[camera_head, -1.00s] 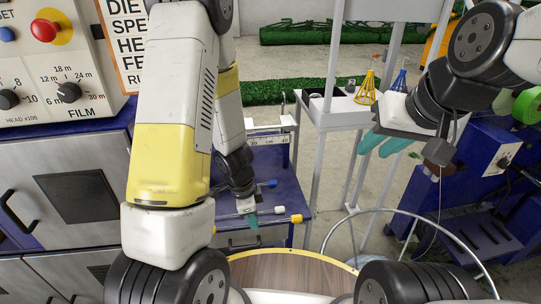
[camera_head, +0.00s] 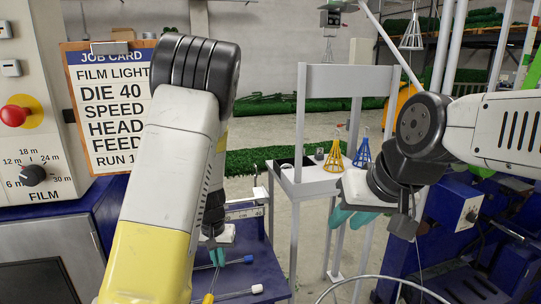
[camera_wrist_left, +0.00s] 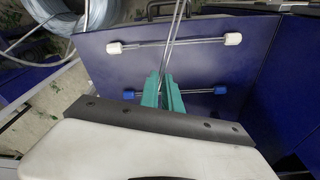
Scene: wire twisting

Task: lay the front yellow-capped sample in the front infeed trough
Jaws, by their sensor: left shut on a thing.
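My left gripper (camera_head: 218,240) is over the blue bench, its teal fingertips shut on a thin rod. The yellow cap (camera_head: 208,298) of this sample shows at the bottom edge of the head view. In the left wrist view the rod (camera_wrist_left: 176,32) runs up from the fingertips (camera_wrist_left: 163,95) and out of the top; its cap is outside that picture. A blue-capped sample (camera_head: 248,259) and a white-capped sample (camera_head: 256,289) lie on the bench. My right gripper (camera_head: 350,217) is open and empty, fingers apart. I cannot make out the front infeed trough.
The blue bench top (camera_wrist_left: 110,67) is otherwise bare. A white stand (camera_head: 318,182) behind holds a yellow wire cone (camera_head: 333,157) and a blue one (camera_head: 362,154). A blue machine (camera_head: 463,230) stands at right; a wire coil (camera_wrist_left: 92,14) shows in the wrist view.

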